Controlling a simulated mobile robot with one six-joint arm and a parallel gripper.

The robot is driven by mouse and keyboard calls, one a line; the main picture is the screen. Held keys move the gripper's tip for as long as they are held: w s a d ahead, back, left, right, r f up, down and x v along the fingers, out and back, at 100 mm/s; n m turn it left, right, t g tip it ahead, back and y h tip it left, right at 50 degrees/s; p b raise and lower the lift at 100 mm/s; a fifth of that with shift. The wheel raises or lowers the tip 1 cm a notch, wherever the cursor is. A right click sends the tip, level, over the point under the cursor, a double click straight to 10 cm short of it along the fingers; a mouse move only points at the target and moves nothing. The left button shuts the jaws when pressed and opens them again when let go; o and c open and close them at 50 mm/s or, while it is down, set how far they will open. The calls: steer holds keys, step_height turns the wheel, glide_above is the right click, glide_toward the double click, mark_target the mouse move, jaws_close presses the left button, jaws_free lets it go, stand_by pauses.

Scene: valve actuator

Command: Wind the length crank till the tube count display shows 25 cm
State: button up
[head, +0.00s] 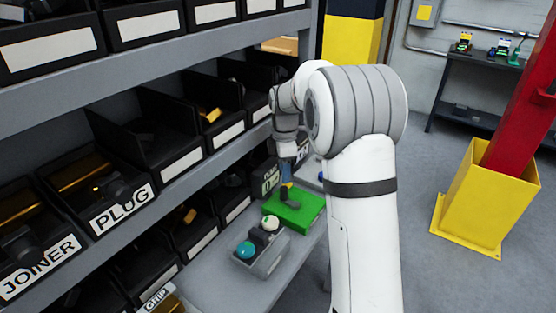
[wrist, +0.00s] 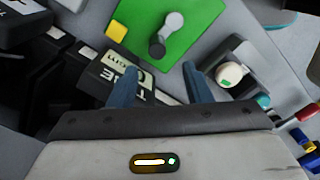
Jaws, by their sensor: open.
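A green plate (head: 300,212) lies on the grey bench, and it also shows in the wrist view (wrist: 198,38). On it stands the crank (wrist: 158,46), with a dark part and a light grey round end, and a yellow block (wrist: 117,32). A dark display box (wrist: 112,80) with a pale label stands beside the plate; it also shows in the head view (head: 268,177). I cannot make out its reading. My gripper (wrist: 160,82) is open and empty, its blue fingers apart below the crank in the picture. In the head view my gripper (head: 287,172) is over the plate.
Shelves of black bins (head: 150,140) line the left. A yellow post guard (head: 478,205) stands right, with open floor between.

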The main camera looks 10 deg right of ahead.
mark_target(284, 188)
steer(key=shift+w+r, duration=0.1)
steer(key=shift+r, duration=0.1)
steer(key=shift+d+f, duration=0.1)
steer(key=shift+f, duration=0.1)
step_height(284, 188, down, 7)
steer(key=shift+w+f+p, duration=0.1)
steer(key=shift+p, duration=0.25)
steer(key=shift+c, duration=0.4)
jaws_close()
